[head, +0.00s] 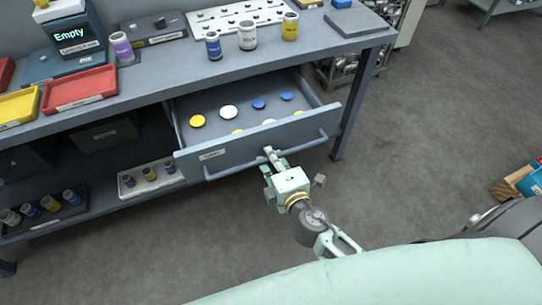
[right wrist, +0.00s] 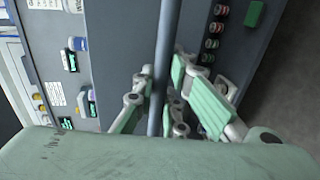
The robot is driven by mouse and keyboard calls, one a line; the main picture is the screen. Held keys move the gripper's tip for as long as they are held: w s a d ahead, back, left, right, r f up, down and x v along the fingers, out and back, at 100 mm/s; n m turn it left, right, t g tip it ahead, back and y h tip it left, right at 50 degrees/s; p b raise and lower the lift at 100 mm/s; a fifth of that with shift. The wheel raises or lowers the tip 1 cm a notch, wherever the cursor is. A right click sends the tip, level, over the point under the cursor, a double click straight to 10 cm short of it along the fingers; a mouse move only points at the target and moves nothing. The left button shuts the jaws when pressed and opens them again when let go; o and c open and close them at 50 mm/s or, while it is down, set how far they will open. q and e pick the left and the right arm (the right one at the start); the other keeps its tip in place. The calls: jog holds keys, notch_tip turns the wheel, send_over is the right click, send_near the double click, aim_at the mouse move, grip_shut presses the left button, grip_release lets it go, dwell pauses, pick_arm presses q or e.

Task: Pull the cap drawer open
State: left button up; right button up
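The cap drawer (head: 228,152) stands pulled out from under the bench top, with its front well clear of the bench edge. Several yellow, white and blue caps lie in it, such as a yellow cap (head: 197,121) and a white cap (head: 229,112). A long bar handle (head: 306,142) runs along its front. My right gripper (head: 270,154) is at the middle of this bar. In the right wrist view the bar (right wrist: 166,55) runs between its green-padded fingers (right wrist: 163,85), which close in on it from both sides. My left gripper is out of view.
The bench top (head: 180,70) carries a red tray (head: 80,90), a yellow tray (head: 18,107), a device reading "Empty" (head: 72,35) and several jars. A lower shelf holds small racks of vials (head: 150,178). The floor (head: 420,150) right of the drawer is clear.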

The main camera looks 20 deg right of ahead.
jog(key=o, duration=0.4)
jog(key=shift+o, duration=0.2)
jog(key=s+r, duration=0.2)
jog(key=s, duration=0.9)
jog(key=shift+s+d+r, duration=0.2)
jog(key=shift+s+d, duration=0.05)
jog(key=shift+s, duration=0.15)
jog(key=s+d+f+m+g+p, duration=0.1)
jog(key=s+f+m+g, duration=0.15)
jog(key=f, duration=0.75)
jog(key=s+d+f+m+g, duration=0.1)
jog(key=s+f+m+g, duration=0.2)
jog(key=f, duration=0.7)
jog(key=s+d+f+m+g+p, duration=0.1)
jog(key=s+f+m+g, duration=0.3)
jog(key=f, duration=0.6)
jog(key=s+d+f+m+g, duration=0.1)
jog(key=s+f+m+g, duration=0.1)
jog(key=s+f, duration=0.5)
jog(key=s+d+f+m+g, duration=0.2)
jog(key=s+f, duration=0.5)
jog(key=s, duration=0.7)
jog(key=shift+m+g+h+p, duration=0.3)
jog(key=shift+m+g, duration=0.35)
jog(key=shift+m, duration=0.6)
